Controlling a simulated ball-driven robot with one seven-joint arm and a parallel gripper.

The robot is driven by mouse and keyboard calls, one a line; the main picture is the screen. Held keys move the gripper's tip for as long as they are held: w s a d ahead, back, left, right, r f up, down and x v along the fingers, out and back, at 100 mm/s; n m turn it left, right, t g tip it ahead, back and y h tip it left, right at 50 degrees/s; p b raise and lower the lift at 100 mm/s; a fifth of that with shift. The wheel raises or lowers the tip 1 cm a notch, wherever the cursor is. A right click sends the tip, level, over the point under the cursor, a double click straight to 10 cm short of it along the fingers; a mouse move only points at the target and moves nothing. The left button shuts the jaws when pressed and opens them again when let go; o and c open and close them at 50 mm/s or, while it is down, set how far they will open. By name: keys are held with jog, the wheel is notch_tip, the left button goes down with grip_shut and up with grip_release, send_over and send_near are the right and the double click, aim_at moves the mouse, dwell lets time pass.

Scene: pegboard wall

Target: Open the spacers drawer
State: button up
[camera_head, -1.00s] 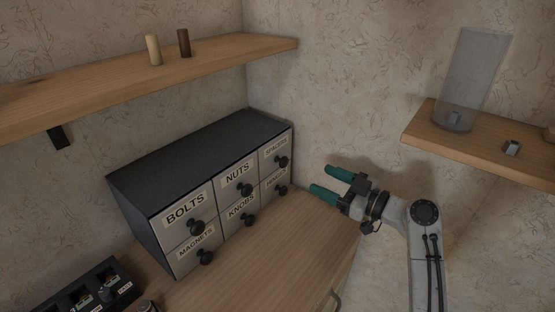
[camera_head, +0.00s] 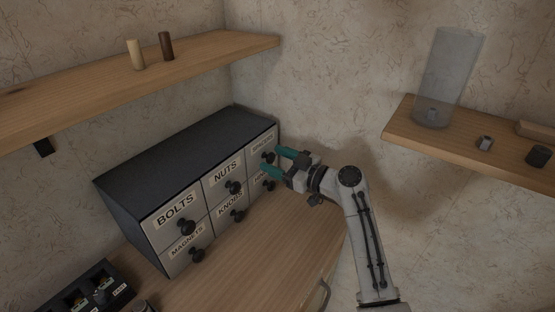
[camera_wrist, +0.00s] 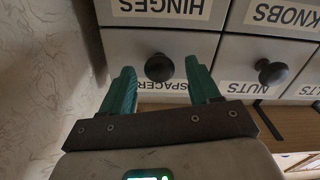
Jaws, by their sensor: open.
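The spacers drawer (camera_head: 262,146) is the top right drawer of a dark cabinet and looks shut. Its round black knob (camera_head: 267,157) sticks out below the label. My gripper (camera_head: 273,161) is open, with teal fingers close to the drawer front at this knob. The wrist view is upside down. There the spacers knob (camera_wrist: 158,67) lies between the two fingertips of my open gripper (camera_wrist: 160,72). I cannot tell how far the fingers reach past the knob. The spacers label (camera_wrist: 178,88) is partly hidden by a finger.
The hinges drawer (camera_head: 262,183) is directly below, and the nuts drawer (camera_head: 226,172) is to the left. A wall stands close on the right of the cabinet (camera_head: 180,155). A shelf (camera_head: 200,58) hangs above. Another shelf (camera_head: 470,157) at right holds a clear cylinder (camera_head: 447,80).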

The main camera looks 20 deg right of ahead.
grip_shut()
dwell(0.5)
